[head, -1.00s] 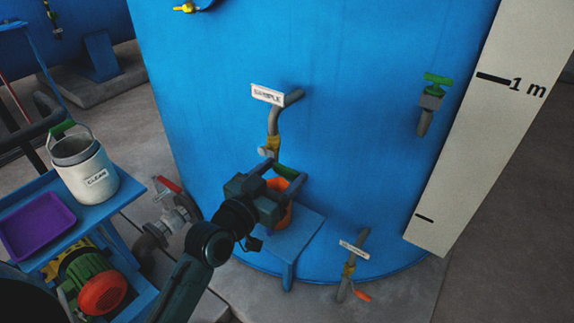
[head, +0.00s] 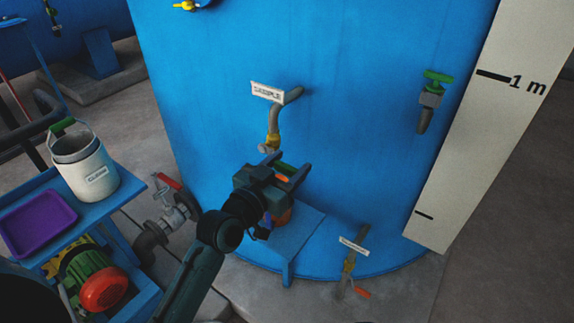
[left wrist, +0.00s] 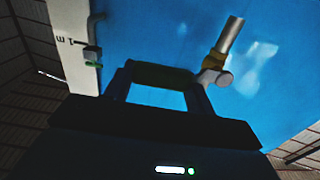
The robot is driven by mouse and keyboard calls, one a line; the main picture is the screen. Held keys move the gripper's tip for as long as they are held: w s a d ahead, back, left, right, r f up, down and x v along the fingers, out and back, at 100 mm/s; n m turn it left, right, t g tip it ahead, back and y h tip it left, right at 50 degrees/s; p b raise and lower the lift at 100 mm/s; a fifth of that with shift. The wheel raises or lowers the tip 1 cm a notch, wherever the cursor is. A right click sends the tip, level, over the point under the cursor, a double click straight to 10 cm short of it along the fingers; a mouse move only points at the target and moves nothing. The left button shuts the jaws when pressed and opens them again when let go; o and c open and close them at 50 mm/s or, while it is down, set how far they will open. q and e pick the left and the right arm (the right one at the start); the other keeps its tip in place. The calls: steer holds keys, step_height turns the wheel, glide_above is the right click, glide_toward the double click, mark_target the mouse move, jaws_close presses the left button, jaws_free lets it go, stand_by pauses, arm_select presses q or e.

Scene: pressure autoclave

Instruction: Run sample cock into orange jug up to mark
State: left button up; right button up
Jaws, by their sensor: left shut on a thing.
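The sample cock (head: 274,122) is a grey bent pipe with a yellow fitting, under a white SAMPLE tag (head: 267,92) on the blue tank. Its yellow end and pale knob (left wrist: 222,77) show in the left wrist view. My left gripper (head: 285,172) is just below the cock's outlet, shut on what looks like the orange jug's green handle. The orange jug (head: 284,216) shows only in part below and behind the gripper, above a blue stand (head: 292,240). Its mark and contents are hidden. I cannot tell whether it touches the stand. My right gripper is not in view.
A blue cart (head: 118,205) at left carries a white jug (head: 88,168) and a purple tray (head: 38,222). A red-handled valve (head: 172,205) and a lower tagged cock (head: 350,262) are nearby. A scale board (head: 470,150) stands at right.

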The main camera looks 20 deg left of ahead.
arm_select(q)
steer(key=shift+c, duration=1.3)
step_height(320, 180, down, 2)
steer(key=m, duration=0.3)
steer(key=shift+f, duration=0.15)
steer(key=o, duration=1.1)
steer(key=b+v, duration=0.2)
steer(key=v, duration=1.1)
